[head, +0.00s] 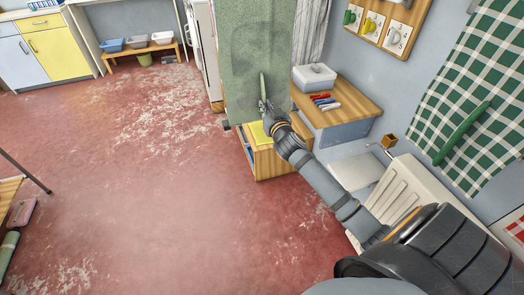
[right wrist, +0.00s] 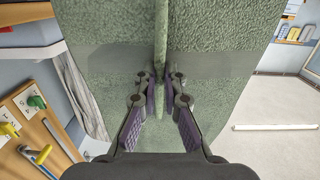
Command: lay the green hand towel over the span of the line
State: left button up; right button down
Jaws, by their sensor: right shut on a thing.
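The green hand towel (head: 258,60) hangs down in front of my right gripper, at the top middle of the head view. My right gripper (head: 264,102) is shut on a narrow upright fold of it. In the right wrist view the towel (right wrist: 105,45) fills the upper middle, and the fingers (right wrist: 162,76) pinch the fold from both sides. The towel's upper part runs out of the head view. I cannot make out the line in either view. My left gripper is not in view.
A wooden table (head: 345,105) with a white box (head: 314,77) and several markers stands right of the towel. A white radiator (head: 405,190) and a green checked cloth (head: 475,85) are along the right wall. The red floor (head: 130,180) at left centre is clear.

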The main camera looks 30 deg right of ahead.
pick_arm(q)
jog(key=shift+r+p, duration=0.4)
pick_arm(e)
jog(key=v, duration=0.8)
jog(key=shift+f, duration=0.25)
jog(key=s+a+n+y, duration=0.3)
jog(key=a+y, duration=0.2)
jog(key=a, duration=0.4)
jog(key=s+a+n+y, duration=0.2)
jog(key=a+n+y, duration=0.15)
jog(key=a, duration=0.45)
pick_arm(q)
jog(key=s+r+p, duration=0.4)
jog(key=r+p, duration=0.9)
jog(key=p, duration=0.1)
jog(key=shift+p, duration=0.4)
pick_arm(e)
jog(key=w+d+r+m+h, duration=0.2)
jog(key=d+r+m+h, duration=0.1)
jog(key=d+r, duration=0.4)
jog(key=w+d+r+m+h, duration=0.3)
jog(key=d+r+h, duration=0.2)
jog(key=d, duration=0.5)
notch_tip(320, 180, up, 3)
jog(key=shift+f, duration=0.1)
